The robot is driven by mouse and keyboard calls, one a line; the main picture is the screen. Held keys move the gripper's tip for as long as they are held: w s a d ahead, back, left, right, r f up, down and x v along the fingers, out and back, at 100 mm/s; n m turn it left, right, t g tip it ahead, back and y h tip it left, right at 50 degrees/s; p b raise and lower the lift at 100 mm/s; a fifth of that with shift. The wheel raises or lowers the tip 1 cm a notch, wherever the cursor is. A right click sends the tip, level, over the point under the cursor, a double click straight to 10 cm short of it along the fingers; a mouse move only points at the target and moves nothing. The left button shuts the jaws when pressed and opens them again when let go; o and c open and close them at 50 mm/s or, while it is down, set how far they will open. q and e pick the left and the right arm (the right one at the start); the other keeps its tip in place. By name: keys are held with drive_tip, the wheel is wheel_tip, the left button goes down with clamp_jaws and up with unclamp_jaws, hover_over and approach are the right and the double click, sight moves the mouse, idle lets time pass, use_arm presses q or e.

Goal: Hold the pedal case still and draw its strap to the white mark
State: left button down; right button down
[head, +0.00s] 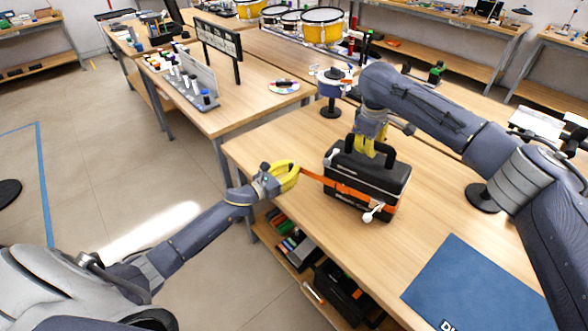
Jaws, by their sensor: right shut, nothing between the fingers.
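The black pedal case (370,168) stands upright on the near wooden table, with a black handle on top. An orange strap (345,188) runs around the case, and its free end stretches left off the case. My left gripper (297,170) is shut on the strap's end, near the table's left edge. My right gripper (372,150) is shut at the top of the case by the handle, with nothing visibly held; the handle partly hides its fingertips. White fittings show at the case's upper left and lower front (370,216). I cannot make out a separate white mark.
A blue mat (470,290) lies at the table's front right. A dark round-based stand (330,108) is behind the case. Boxes fill the shelf below the left edge. The tabletop (440,215) between case and mat is clear.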

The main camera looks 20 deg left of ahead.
use_arm(q)
drive_tip(key=shift+f, duration=0.1)
use_arm(e)
drive_tip(key=shift+r, duration=0.1)
use_arm(q)
drive_tip(key=shift+s+d, duration=0.2)
drive_tip(key=shift+d, duration=0.45)
drive_tip(key=shift+s+d, duration=0.15)
drive_tip(key=shift+d, duration=0.5)
drive_tip(key=c, duration=1)
unclamp_jaws()
drive_tip(key=shift+a, duration=0.1)
drive_tip(key=v, duration=1.2)
